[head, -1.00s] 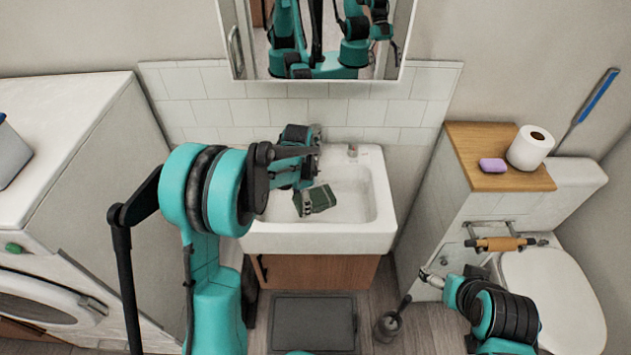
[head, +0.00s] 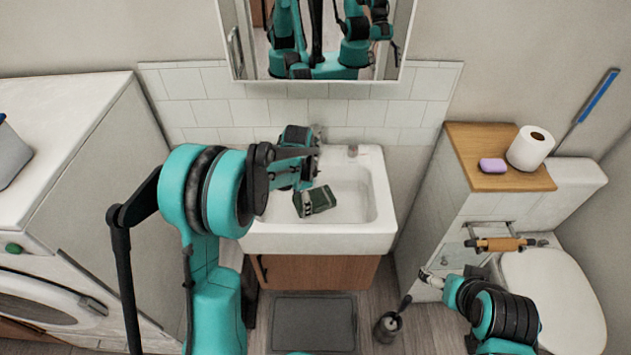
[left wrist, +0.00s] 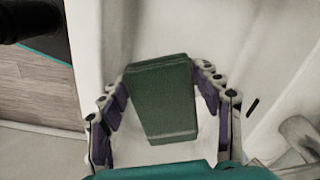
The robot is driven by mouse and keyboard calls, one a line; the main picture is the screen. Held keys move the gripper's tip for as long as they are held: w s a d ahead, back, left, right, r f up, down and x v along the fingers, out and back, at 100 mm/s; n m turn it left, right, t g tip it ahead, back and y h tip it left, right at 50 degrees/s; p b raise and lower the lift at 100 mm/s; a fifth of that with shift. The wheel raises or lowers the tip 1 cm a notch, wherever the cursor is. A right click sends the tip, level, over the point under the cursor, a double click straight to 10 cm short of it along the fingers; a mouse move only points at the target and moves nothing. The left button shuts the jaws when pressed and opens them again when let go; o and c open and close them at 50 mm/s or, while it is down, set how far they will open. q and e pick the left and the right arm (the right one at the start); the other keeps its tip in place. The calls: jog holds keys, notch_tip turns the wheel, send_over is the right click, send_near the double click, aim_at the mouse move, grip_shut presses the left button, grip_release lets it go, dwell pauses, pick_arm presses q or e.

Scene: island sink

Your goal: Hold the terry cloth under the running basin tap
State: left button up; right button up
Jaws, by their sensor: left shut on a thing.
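The terry cloth (head: 319,200) is a dark green folded block over the white basin (head: 355,225). My left gripper (head: 305,198) reaches in from the left and is shut on it. In the left wrist view the cloth (left wrist: 160,98) sits between the two fingers of my left gripper (left wrist: 163,95). The tap (head: 317,135) stands at the back of the basin, partly hidden behind my left arm. I cannot make out a water stream. My right gripper (head: 430,278) is low at the right, away from the basin; its jaw state is too small to tell.
A wooden shelf (head: 475,135) at the right holds a purple soap (head: 493,165) and a toilet roll (head: 530,147). A toilet (head: 560,300) stands below it. A washing machine (head: 50,300) is at the left. A mirror (head: 318,70) hangs above the basin.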

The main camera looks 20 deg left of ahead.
aim_at(300, 210)
pick_arm(q)
jog(key=shift+r, duration=0.1)
jog(key=s+r+p, duration=0.1)
jog(key=s+r, duration=0.1)
jog(key=shift+s+d+r+p, duration=0.1)
jog(key=shift+s+d+p, duration=0.2)
jog(key=shift+p, duration=0.05)
jog(key=shift+s+d+r, duration=0.1)
jog(key=shift+s+r, duration=0.1)
jog(key=shift+s, duration=0.1)
jog(key=shift+c, duration=0.6)
jog(key=shift+s+d+r+p, duration=0.2)
jog(key=shift+s+r+p, duration=0.4)
jog(key=shift+s, duration=0.3)
